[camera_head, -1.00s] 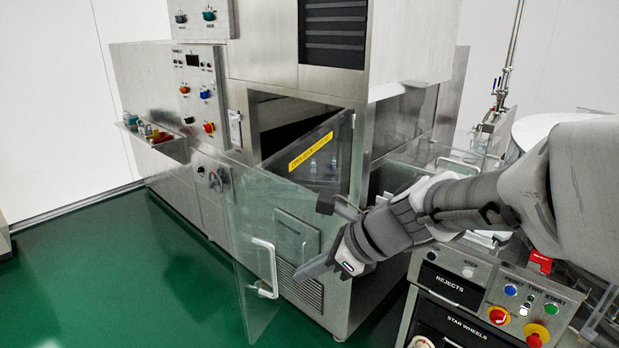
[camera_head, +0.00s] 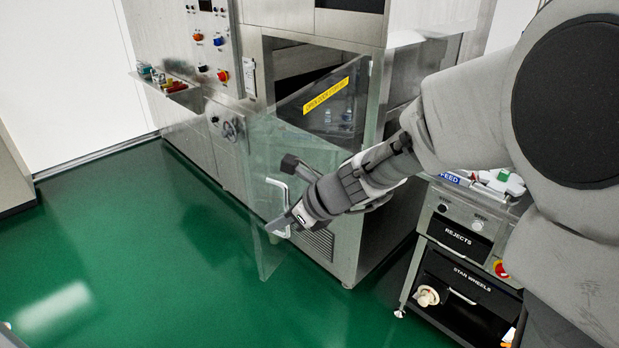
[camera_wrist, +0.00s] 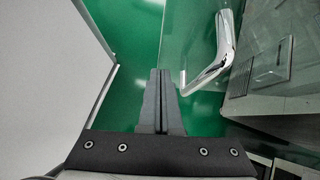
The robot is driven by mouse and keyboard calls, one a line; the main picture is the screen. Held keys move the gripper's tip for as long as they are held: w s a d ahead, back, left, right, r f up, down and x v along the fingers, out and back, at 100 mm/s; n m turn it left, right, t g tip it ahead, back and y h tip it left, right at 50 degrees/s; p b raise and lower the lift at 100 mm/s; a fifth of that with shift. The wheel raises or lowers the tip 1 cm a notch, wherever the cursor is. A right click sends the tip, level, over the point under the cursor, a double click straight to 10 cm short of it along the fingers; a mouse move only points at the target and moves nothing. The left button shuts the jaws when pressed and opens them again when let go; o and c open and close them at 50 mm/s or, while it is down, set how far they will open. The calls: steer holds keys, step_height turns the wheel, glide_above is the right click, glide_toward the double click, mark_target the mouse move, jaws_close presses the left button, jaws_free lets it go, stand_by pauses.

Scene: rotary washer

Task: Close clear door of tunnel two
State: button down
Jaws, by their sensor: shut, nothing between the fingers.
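The clear door (camera_head: 262,165) stands swung open, out from the front of the steel machine over the green floor. Its metal handle (camera_head: 281,200) is on the door's outer edge. My gripper (camera_head: 275,226) is shut and empty, its tips close to the handle's lower end in the head view. In the wrist view the shut fingers (camera_wrist: 161,85) point forward, and the handle (camera_wrist: 218,58) is just to their right. A small gap shows there between fingers and handle. I cannot tell whether the fingertips touch the clear panel.
The steel machine (camera_head: 345,225) has a yellow-labelled clear panel (camera_head: 325,97) in its opening. A control cart marked rejects and star wheels (camera_head: 458,240) stands at right. The green floor (camera_head: 130,260) at left is clear.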

steer(key=shift+w+a, duration=0.2)
steer(key=shift+a, duration=0.3)
steer(key=shift+w+a, duration=0.2)
steer(key=shift+a, duration=0.3)
